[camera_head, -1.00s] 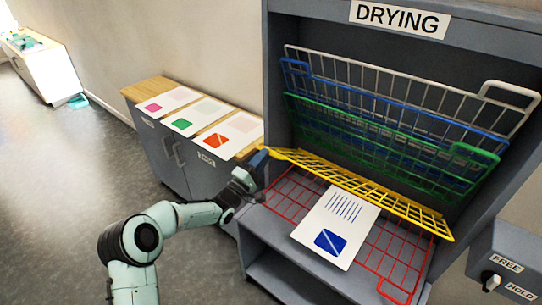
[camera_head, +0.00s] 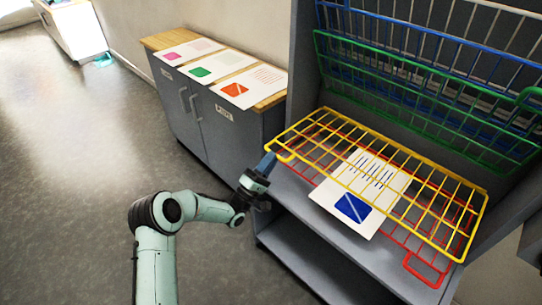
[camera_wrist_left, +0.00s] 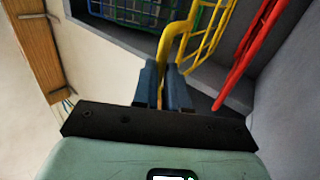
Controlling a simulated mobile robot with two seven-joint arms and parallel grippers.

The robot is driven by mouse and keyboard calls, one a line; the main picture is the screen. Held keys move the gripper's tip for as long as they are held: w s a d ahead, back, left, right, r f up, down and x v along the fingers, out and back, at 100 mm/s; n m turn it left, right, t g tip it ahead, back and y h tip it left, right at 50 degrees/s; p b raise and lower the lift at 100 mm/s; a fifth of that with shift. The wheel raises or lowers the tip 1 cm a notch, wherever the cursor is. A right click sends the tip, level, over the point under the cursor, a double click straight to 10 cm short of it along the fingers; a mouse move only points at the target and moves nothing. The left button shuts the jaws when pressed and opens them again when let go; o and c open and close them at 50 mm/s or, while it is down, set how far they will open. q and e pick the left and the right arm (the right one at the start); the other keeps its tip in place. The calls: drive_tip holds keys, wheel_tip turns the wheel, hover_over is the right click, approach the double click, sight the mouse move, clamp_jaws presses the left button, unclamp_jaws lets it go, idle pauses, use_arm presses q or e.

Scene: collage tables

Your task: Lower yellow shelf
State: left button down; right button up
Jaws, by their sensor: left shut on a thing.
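The yellow wire shelf (camera_head: 390,180) extends outward over the red wire shelf (camera_head: 425,265) in the drying rack, close to level and a little above it. A white sheet with blue lines and a blue square (camera_head: 352,207) lies on the red shelf and shows through the yellow wires. My left gripper (camera_head: 266,165) is shut on the yellow shelf's handle loop at its left front corner. In the left wrist view the fingers (camera_wrist_left: 164,82) close around the yellow handle (camera_wrist_left: 172,40). My right gripper is in neither view.
Green (camera_head: 425,100) and blue (camera_head: 420,50) wire shelves stand raised behind the yellow one. A low cabinet (camera_head: 215,110) to the left of the rack carries several printed sheets. Open floor lies at the left.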

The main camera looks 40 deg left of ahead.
use_arm(q)
drive_tip(key=shift+w+d+f, duration=0.1)
drive_tip(key=shift+w+f, duration=0.05)
drive_tip(key=shift+f, duration=0.4)
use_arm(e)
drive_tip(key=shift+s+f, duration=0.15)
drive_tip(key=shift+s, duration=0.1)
use_arm(q)
drive_tip(key=shift+f, duration=0.1)
drive_tip(key=c, duration=1.2)
unclamp_jaws()
drive_tip(key=shift+w+f, duration=0.1)
drive_tip(key=shift+w, duration=0.05)
drive_tip(key=shift+o, duration=0.2)
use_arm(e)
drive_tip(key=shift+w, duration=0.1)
use_arm(q)
drive_tip(key=d+p+v, duration=0.1)
drive_tip(key=p+v, duration=0.1)
drive_tip(key=v, duration=1.1)
drive_tip(key=shift+s+a, duration=0.25)
drive_tip(key=shift+a, duration=0.25)
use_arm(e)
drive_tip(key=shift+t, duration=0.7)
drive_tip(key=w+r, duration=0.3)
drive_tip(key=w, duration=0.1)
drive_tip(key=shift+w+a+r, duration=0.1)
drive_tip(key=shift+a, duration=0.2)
